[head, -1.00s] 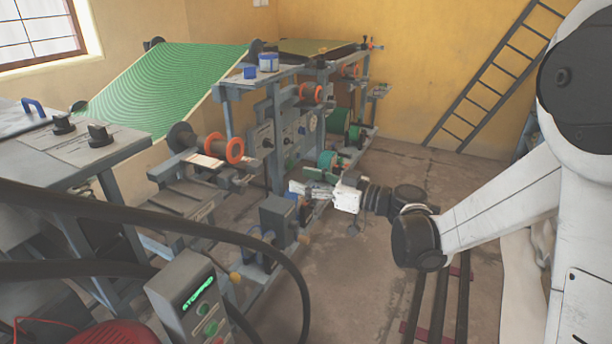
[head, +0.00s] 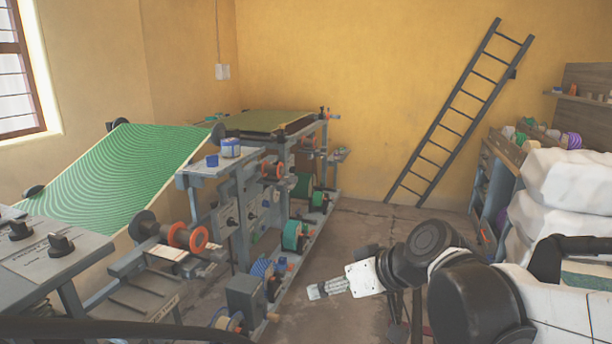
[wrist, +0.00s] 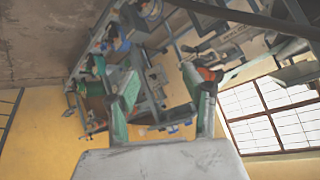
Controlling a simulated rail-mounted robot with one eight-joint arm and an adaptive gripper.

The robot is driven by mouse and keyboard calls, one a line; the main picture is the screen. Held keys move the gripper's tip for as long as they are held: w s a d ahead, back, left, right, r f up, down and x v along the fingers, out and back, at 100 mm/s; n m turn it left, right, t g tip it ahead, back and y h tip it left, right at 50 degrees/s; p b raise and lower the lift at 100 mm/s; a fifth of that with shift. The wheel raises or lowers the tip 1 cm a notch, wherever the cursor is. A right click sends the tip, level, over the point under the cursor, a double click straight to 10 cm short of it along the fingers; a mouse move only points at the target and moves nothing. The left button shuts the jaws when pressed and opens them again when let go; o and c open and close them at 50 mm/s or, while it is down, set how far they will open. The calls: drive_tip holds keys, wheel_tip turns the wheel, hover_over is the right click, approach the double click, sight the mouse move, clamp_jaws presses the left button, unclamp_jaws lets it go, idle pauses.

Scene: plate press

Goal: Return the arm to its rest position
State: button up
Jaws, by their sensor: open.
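My gripper (head: 316,291) is in the lower middle of the head view, beside the press machine (head: 245,295) and over the floor. It points left toward the machine. In the wrist view my gripper (wrist: 160,108) shows its two fingers spread apart with nothing between them. The machine (wrist: 150,85) shows behind the fingers, turned over in the picture, with the window (wrist: 280,112) at the right. My arm reaches in from the lower right of the head view.
A green striped sheet (head: 120,170) slopes at the left. Blue containers (head: 230,148) stand on the machine's top. A ladder (head: 455,115) leans on the yellow wall. White sacks (head: 570,185) are stacked at the right. Bare floor (head: 365,225) lies between machine and ladder.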

drive_tip(key=s+d+r+m+h+p, duration=0.2)
drive_tip(key=s+d+m+h+p, duration=0.2)
drive_tip(key=s+d, duration=0.9)
drive_tip(key=d+m+h, duration=0.2)
drive_tip(key=h, duration=0.1)
drive_tip(key=shift+s+d+r+t, duration=0.2)
drive_tip(key=shift+t, duration=0.2)
idle(1.7)
